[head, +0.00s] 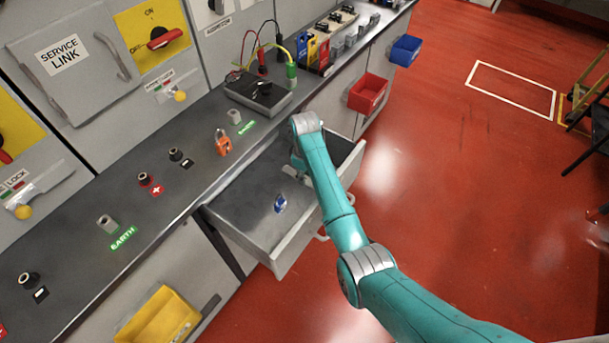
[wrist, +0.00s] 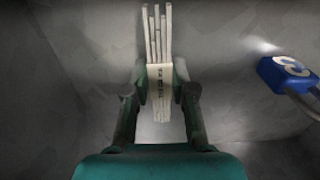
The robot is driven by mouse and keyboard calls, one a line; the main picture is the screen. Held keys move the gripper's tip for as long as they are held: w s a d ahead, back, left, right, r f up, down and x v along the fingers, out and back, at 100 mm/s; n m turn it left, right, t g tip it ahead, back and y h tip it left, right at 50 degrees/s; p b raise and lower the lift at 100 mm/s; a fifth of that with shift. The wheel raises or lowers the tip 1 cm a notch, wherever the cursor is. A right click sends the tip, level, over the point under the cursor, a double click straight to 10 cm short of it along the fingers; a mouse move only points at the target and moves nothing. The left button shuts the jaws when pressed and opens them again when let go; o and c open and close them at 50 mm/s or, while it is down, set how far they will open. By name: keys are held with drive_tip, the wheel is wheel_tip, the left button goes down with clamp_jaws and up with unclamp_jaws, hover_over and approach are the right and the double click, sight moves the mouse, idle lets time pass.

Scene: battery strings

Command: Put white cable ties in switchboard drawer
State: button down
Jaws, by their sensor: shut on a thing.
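The white cable ties (wrist: 158,40) are a bundle with a printed paper band around it, seen in the wrist view. My gripper (wrist: 160,88) is shut on the bundle, with one finger on each side of the band. The open switchboard drawer (head: 248,225) shows in the head view, pulled out below the grey bench. My arm reaches over it, and my gripper is inside or just above the drawer, mostly hidden behind the arm. The wrist view shows grey drawer surfaces (wrist: 70,50) around the bundle. I cannot tell whether the ties touch the drawer's floor.
A blue padlock (head: 280,204) lies in the drawer; it also shows in the wrist view (wrist: 286,72). An orange padlock (head: 222,142) and a grey meter box (head: 258,93) stand on the bench. Red (head: 368,92), blue (head: 405,50) and yellow (head: 160,318) bins hang on the front.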

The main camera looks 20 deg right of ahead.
drive_tip(key=shift+f, duration=0.1)
drive_tip(key=c, duration=1)
unclamp_jaws()
drive_tip(key=shift+o, duration=0.2)
wheel_tip(320, 180, up, 12)
drive_tip(key=shift+r, duration=0.2)
